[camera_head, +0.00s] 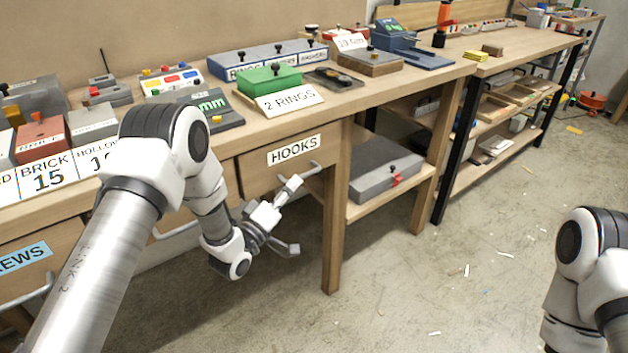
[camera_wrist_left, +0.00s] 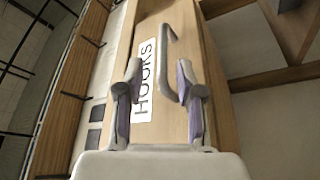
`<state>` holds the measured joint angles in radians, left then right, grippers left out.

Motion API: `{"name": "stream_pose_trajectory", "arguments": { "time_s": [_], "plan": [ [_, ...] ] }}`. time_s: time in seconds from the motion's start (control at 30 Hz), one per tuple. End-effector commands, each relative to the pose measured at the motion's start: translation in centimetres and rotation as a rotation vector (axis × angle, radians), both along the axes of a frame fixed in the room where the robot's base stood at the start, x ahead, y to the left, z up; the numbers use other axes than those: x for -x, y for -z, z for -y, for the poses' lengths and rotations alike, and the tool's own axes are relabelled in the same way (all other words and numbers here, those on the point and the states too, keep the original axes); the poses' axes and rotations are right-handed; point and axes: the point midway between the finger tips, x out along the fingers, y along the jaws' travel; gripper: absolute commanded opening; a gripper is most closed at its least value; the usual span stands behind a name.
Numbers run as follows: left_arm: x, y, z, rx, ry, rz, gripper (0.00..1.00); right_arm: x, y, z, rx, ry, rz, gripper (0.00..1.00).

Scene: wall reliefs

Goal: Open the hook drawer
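The hook drawer (camera_head: 255,176) is a wooden drawer under the workbench top, with a white HOOKS label (camera_head: 293,149) and a grey bar handle (camera_head: 313,170). It looks closed. My left gripper (camera_head: 289,217) is in front of the drawer, its fingers spread and nothing held. In the left wrist view, the handle (camera_wrist_left: 168,50) lies ahead of the open gripper (camera_wrist_left: 158,85), nearer the right finger. The label (camera_wrist_left: 145,80) shows between the fingers. Whether a finger touches the handle cannot be told. My right gripper is out of the picture; only part of that arm shows.
The bench leg (camera_head: 336,225) stands just right of the drawer. A grey case (camera_head: 375,172) lies on the lower shelf beyond it. The SCREWS drawer (camera_head: 35,262) is at the left. The bench top holds several boxes and signs. The floor in front is mostly clear.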

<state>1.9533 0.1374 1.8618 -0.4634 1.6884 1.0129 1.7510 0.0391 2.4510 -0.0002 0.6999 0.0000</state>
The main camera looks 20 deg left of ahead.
Motion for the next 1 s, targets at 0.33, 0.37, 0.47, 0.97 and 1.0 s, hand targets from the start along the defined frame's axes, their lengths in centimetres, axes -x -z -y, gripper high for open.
{"name": "stream_pose_trajectory", "arguments": {
  "time_s": [0.33, 0.37, 0.47, 0.97, 1.0],
  "plan": [
    [-4.6, -1.0, 1.6, -0.003, -0.001, -0.002, 0.37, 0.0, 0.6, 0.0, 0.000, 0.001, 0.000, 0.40],
    [-4.7, -1.0, 1.6, -0.003, -0.001, -0.002, 0.37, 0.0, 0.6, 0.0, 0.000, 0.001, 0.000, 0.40],
    [-4.7, -1.0, 1.6, -0.003, -0.002, -0.003, 0.37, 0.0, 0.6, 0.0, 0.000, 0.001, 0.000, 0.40],
    [-4.8, -0.9, 1.8, -0.003, -0.002, -0.004, 0.00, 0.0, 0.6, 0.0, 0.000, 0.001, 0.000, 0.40],
    [-4.9, -0.9, 1.9, -0.003, -0.002, -0.004, 0.00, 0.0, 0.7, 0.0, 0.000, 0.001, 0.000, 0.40]
  ]
}}
